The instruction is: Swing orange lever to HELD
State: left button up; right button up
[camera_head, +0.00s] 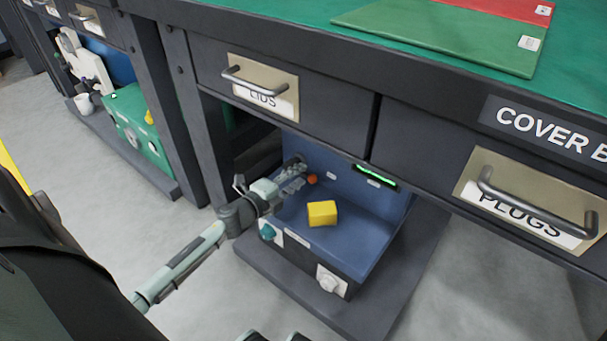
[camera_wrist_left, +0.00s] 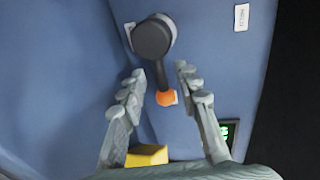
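The lever shows in the left wrist view as a dark round hub (camera_wrist_left: 152,38) with a dark arm pointing down to an orange tip (camera_wrist_left: 166,98). The orange tip also shows in the head view (camera_head: 312,179), at the blue back panel. A small label (camera_wrist_left: 241,17), which seems to read HELD, is right of the hub in the wrist view. My left gripper (camera_wrist_left: 160,75) is open, its fingers on either side of the lever with visible gaps. In the head view the left gripper (camera_head: 293,174) reaches into the blue station. Dark tips at the bottom edge may be my right gripper; its state is unclear.
A yellow block (camera_head: 322,213) sits on the blue station (camera_head: 345,240) under the bench. A green-lit indicator (camera_head: 375,178) is on its back panel. The LIDS drawer (camera_head: 330,85) and PLUGS drawer (camera_head: 440,165) overhang it.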

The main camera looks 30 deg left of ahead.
pick_arm(q)
jog(key=shift+x, duration=1.35)
grip_shut()
